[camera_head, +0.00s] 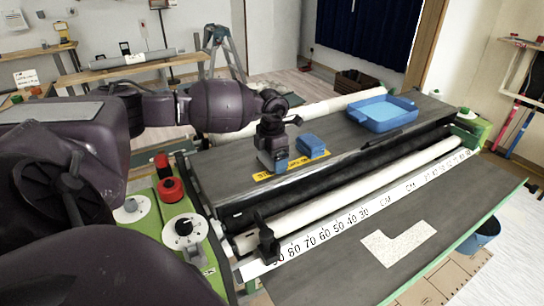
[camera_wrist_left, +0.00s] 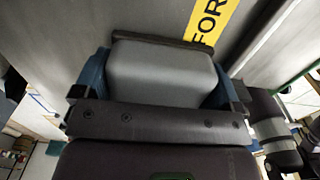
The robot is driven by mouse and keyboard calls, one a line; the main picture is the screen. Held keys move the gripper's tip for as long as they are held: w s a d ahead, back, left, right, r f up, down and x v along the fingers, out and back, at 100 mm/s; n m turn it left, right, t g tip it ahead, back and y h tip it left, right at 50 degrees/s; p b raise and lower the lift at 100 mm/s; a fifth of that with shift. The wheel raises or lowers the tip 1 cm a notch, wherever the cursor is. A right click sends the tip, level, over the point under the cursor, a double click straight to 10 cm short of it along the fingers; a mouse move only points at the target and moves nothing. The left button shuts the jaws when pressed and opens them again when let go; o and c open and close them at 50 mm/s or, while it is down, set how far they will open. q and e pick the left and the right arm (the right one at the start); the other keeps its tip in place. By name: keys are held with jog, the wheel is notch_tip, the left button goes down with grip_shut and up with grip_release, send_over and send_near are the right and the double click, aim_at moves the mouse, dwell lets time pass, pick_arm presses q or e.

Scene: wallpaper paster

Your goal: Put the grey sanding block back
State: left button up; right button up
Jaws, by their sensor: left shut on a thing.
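My left gripper (camera_head: 273,163) is shut on the grey sanding block, low over the dark machine top at the left part of a yellow lettered strip (camera_head: 262,177). In the left wrist view the grey sanding block (camera_wrist_left: 160,72) sits between the two blue finger pads of the left gripper (camera_wrist_left: 163,85). The yellow strip (camera_wrist_left: 208,20) shows just beyond the block, with the letters "FOR" readable. I cannot tell whether the block touches the surface. My right gripper is not in view.
A blue block (camera_head: 311,146) lies on the strip just right of my left gripper. A blue tray (camera_head: 383,113) stands farther right. A white roll (camera_head: 350,190) and a numbered scale (camera_head: 345,222) run along the front. Red and white round parts (camera_head: 172,190) are at left.

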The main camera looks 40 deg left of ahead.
pick_arm(q)
jog(key=o, duration=0.6)
jog(key=shift+f, duration=0.1)
jog(key=shift+o, duration=0.2)
jog(key=shift+r, duration=0.45)
jog(key=r, duration=1)
jog(key=shift+s+a, duration=0.1)
jog(key=shift+a, duration=0.1)
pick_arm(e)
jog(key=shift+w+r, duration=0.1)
